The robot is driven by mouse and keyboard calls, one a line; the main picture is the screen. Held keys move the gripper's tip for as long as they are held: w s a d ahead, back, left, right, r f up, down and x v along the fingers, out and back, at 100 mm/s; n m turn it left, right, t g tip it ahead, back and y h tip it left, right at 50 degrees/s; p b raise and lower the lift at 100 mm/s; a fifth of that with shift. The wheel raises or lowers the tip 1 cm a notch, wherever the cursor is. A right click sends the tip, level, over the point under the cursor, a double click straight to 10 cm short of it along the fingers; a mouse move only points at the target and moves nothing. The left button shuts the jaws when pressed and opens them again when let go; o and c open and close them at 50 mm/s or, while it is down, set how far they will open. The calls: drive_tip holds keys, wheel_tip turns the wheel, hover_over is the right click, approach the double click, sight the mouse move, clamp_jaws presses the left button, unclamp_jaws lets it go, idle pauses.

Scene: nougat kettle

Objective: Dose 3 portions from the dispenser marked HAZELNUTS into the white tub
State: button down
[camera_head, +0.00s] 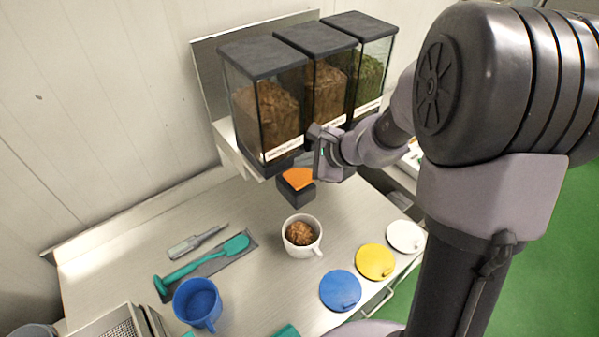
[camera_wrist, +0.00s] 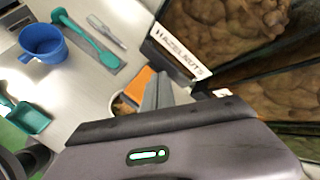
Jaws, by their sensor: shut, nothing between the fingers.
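The dispenser marked HAZELNUTS (camera_head: 265,105) is the left one of a row of three, a clear box of brown nuts with a black lid. Its label reads clearly in the wrist view (camera_wrist: 180,50). An orange flap (camera_head: 297,179) on a black block is below it; the flap also shows in the wrist view (camera_wrist: 138,82). The white tub (camera_head: 304,251) stands on the counter in front of that block, with a brown heap inside. The wrist view shows only part of the tub, behind my fingers. My gripper (camera_head: 322,152) is shut and empty, in front of the dispensers, above the orange flap.
A middle dispenser (camera_head: 326,88) holds brown pieces and a right one (camera_head: 370,75) green pieces. Blue (camera_head: 340,291), yellow (camera_head: 375,262) and white (camera_head: 405,236) lids lie right of the tub. A blue mug (camera_head: 197,302) and a teal spatula (camera_head: 205,262) are at the left.

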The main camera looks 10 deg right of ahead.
sight(303, 177)
wheel_tip(303, 177, up, 4)
drive_tip(key=p, duration=0.2)
drive_tip(key=shift+r+p, duration=0.1)
drive_tip(key=shift+p, duration=0.25)
idle(0.8)
